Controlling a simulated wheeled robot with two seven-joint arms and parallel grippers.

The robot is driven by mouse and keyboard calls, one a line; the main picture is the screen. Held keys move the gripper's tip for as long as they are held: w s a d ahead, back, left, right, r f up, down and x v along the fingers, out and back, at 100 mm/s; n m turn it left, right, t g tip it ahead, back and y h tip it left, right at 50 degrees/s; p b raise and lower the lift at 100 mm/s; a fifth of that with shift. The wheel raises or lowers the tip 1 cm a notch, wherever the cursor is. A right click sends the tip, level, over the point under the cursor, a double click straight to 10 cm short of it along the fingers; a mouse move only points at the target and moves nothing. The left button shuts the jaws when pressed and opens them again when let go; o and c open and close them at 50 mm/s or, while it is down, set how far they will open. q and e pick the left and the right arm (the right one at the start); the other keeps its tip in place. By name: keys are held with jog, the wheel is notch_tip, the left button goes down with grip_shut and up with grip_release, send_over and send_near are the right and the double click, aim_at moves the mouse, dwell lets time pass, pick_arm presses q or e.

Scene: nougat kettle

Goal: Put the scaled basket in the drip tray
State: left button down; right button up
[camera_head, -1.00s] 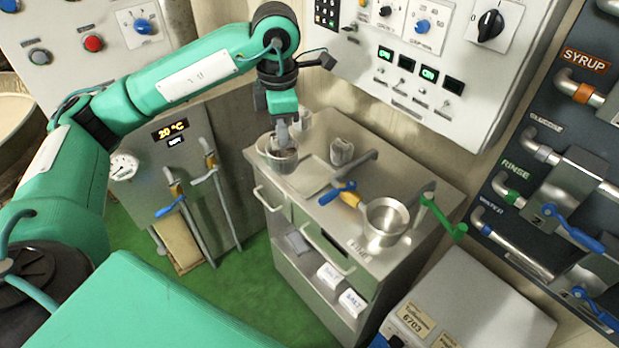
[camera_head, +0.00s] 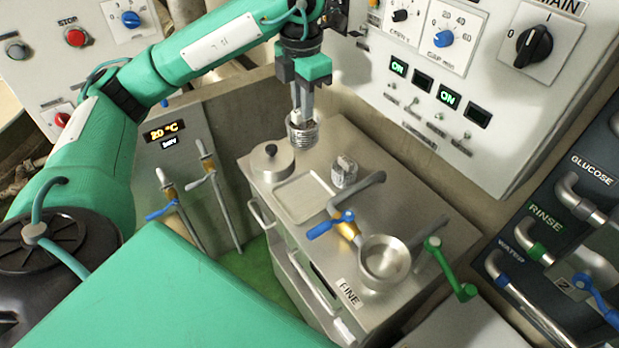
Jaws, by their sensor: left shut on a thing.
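My left gripper (camera_head: 302,108) is shut on a small ribbed metal basket (camera_head: 302,133) and holds it over the back of the steel cabinet top. The drip tray (camera_head: 292,212), a shallow square recess with a raised rim, lies in the cabinet top below and in front of it, and looks empty. A second small metal piece (camera_head: 344,173), similar in size, stands to the right of the tray. I cannot tell whether scale coats the held basket. My right gripper is not in view.
A round metal pot (camera_head: 272,162) with a dark centre stands left of the tray. A spout, a blue-handled valve (camera_head: 331,224), a round steel cup (camera_head: 385,262) and a green lever (camera_head: 450,270) lie to the right. A control panel (camera_head: 470,90) rises behind.

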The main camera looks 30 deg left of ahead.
aim_at(302, 121)
pick_arm(q)
jog(key=f, duration=0.4)
jog(key=shift+s+f, duration=0.1)
jog(key=shift+s, duration=0.15)
notch_tip(302, 121, down, 15)
jog(key=shift+r+p, duration=0.1)
jog(key=shift+p, duration=0.75)
jog(key=shift+w, duration=0.1)
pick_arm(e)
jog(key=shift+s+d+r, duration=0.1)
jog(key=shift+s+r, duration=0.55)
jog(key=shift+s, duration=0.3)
pick_arm(q)
jog(key=shift+f+b, duration=0.2)
jog(key=shift+b, duration=0.1)
jog(key=c, duration=1.4)
grip_release()
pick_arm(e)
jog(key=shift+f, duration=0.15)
